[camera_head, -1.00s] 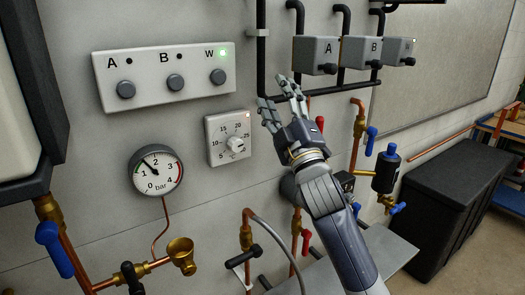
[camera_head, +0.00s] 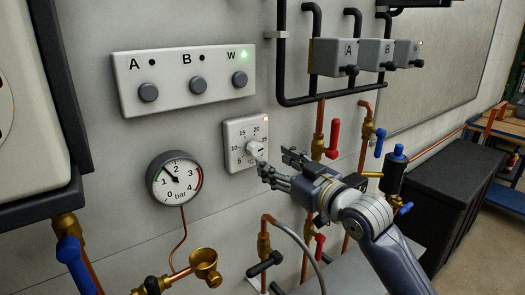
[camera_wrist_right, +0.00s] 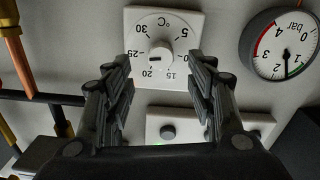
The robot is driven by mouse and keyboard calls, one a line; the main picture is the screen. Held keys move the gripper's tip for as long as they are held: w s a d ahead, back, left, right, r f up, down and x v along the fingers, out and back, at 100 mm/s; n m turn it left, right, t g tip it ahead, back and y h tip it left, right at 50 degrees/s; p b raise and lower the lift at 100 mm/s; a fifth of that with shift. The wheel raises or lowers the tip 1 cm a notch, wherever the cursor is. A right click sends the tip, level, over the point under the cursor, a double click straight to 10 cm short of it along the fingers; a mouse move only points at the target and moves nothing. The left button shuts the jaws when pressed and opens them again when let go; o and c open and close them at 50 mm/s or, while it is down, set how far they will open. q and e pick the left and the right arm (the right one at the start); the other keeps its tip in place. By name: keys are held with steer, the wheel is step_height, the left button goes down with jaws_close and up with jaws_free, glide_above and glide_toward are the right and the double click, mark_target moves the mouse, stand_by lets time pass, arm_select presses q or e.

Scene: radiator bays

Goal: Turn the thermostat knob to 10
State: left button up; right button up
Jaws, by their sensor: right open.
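The thermostat (camera_head: 232,160) is a white square plate on the wall with a dial in °C and a round white knob (camera_head: 254,149). In the right wrist view, which is upside down, the knob (camera_wrist_right: 161,52) has a dark mark pointing close to 25. My right gripper (camera_head: 276,163) is open and empty, just right of and below the knob in the head view. In the right wrist view its fingers (camera_wrist_right: 159,68) stand apart on either side of the knob's line, with the knob ahead between the tips. No contact shows. My left gripper is not in view.
A pressure gauge (camera_head: 174,179) hangs left of the thermostat. A panel (camera_head: 183,76) with several knobs and a lit green W lamp is above. Copper pipes, a red-handled valve (camera_head: 333,139) and a grey hose (camera_head: 305,253) lie close to my right arm.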

mark_target(258, 152)
steer(key=shift+p+x, duration=0.7)
steer(key=shift+x, duration=2.8)
steer(key=shift+a, duration=0.1)
steer(key=c, duration=1.1)
